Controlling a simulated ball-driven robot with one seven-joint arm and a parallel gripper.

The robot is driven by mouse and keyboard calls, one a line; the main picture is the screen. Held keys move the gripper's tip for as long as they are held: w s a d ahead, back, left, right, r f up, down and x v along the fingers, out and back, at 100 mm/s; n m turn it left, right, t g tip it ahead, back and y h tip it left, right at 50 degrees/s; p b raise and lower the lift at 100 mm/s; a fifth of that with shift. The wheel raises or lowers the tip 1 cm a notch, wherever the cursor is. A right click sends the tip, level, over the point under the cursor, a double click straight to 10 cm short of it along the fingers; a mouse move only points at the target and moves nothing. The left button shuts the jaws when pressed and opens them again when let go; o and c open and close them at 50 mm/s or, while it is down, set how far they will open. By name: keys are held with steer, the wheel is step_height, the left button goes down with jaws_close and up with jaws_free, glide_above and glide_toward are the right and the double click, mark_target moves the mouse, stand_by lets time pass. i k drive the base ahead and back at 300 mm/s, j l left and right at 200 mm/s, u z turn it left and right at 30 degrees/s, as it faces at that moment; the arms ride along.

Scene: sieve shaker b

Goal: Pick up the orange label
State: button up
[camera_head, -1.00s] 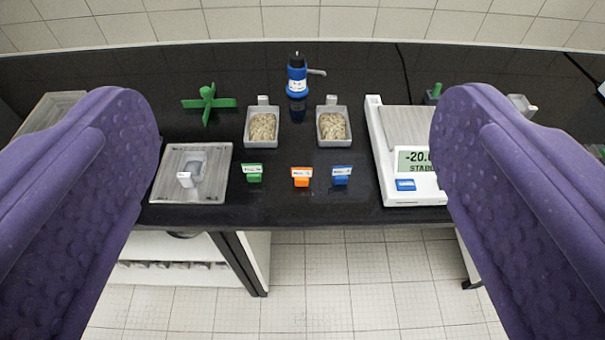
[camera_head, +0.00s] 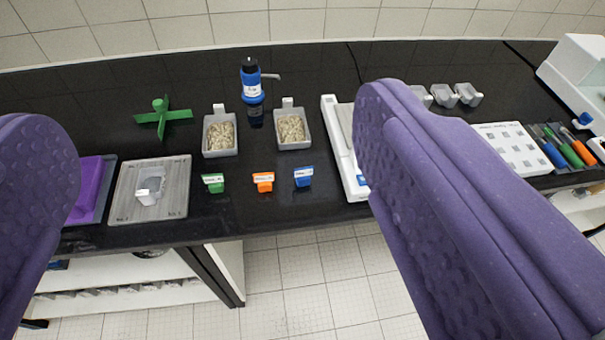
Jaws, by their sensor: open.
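The orange label (camera_head: 263,182) is a small orange block with a white face, standing near the front edge of the black bench. A green label (camera_head: 213,183) stands to its left and a blue label (camera_head: 303,177) to its right, both apart from it. My gripper (camera_head: 222,150) shows as two purple, bumpy fingers, one at the left edge and one right of the middle. They are wide apart with nothing held between them. The orange label appears between the fingers in the picture, untouched and farther off. The right finger hides part of the scale.
Two grey trays of pale grains (camera_head: 220,136) (camera_head: 293,128) stand behind the labels. A blue bottle (camera_head: 252,85) and a green cross-shaped piece (camera_head: 163,119) are farther back. A grey plate (camera_head: 150,192) lies left; a white scale (camera_head: 345,160) stands right. Bare bench surrounds the labels.

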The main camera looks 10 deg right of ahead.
mark_target(263, 180)
steer(key=i, duration=1.35)
